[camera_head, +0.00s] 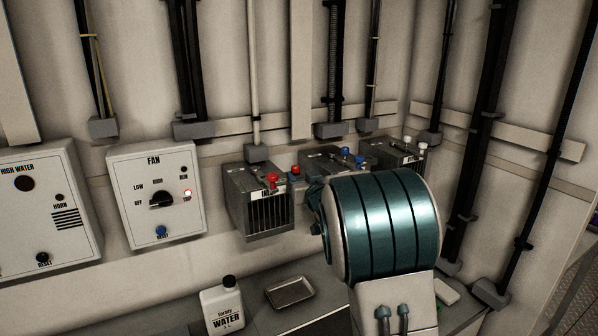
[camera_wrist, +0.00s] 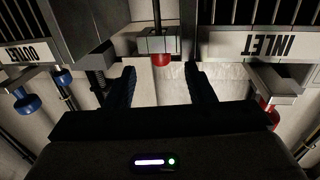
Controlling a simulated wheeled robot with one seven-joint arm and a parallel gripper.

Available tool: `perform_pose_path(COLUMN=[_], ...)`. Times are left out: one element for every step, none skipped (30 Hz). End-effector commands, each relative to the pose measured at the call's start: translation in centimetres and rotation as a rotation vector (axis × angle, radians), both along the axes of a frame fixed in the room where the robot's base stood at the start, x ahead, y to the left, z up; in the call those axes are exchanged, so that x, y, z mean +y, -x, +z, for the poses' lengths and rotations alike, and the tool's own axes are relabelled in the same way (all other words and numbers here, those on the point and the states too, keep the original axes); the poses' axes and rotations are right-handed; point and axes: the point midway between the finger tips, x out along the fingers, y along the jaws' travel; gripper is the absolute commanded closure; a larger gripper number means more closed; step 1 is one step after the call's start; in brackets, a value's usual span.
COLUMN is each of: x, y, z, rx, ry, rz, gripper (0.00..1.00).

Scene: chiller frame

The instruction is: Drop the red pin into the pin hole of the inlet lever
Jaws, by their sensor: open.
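The red pin (camera_wrist: 161,60) shows its round head under a grey block (camera_wrist: 157,41) in the upside-down wrist view. In the head view the red pin (camera_head: 295,170) is just right of the inlet box (camera_head: 262,205). My gripper (camera_wrist: 160,76) is open, with one dark finger on each side of the pin's head in the picture; I cannot tell whether they touch it. The INLET label (camera_wrist: 268,46) is at right in the wrist view. A red lever knob (camera_wrist: 268,110) hangs by it, and a red knob (camera_head: 272,178) tops the inlet box. The pin hole cannot be made out.
An OUTLET box (camera_wrist: 30,54) with blue knobs (camera_wrist: 27,101) lies at left in the wrist view. A FAN panel (camera_head: 157,195) is on the wall. A water jug (camera_head: 223,305) and a metal tray (camera_head: 290,291) stand on the counter. My arm hides part of the right side.

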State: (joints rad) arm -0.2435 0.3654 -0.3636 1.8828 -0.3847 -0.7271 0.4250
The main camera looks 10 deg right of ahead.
Motion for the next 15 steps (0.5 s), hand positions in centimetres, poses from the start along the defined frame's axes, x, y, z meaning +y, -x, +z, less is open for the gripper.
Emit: perform_pose_path(x=[0.1, 0.2, 0.4, 0.4, 0.5, 0.6, 0.6, 0.6, 0.6, 0.6, 0.7, 0.7, 0.7, 0.7, 0.8], y=[-0.5, -0.9, -1.4, -1.8, -2.2, -2.6, -3.0, -3.4, -3.7, -4.0, -4.2, -4.4, -4.5, -4.6, -4.6], z=[0.1, 0.2, 0.2, 0.2, 0.3, 0.2, 0.2, 0.2, 0.2, 0.2, 0.2, 0.1, 0.1, 0.1, 0.1], rx=[0.003, 0.002, 0.002, 0.003, 0.002, 0.003, 0.002, 0.002, 0.003, 0.002, 0.002, 0.002, 0.002, 0.002, 0.002], ry=[0.001, 0.002, 0.002, 0.001, 0.001, 0.002, 0.002, 0.002, 0.001, 0.001, 0.0, 0.0, 0.0, 0.0, 0.0], rz=[0.001, 0.001, 0.002, 0.002, 0.002, 0.002, 0.001, 0.0, 0.0, 0.0, -0.001, -0.001, -0.001, -0.001, -0.001], gripper=[0.51, 0.51, 0.51, 0.51, 0.51, 0.51, 0.51, 0.51, 0.51, 0.51, 0.51, 0.51, 0.51, 0.51, 0.51])
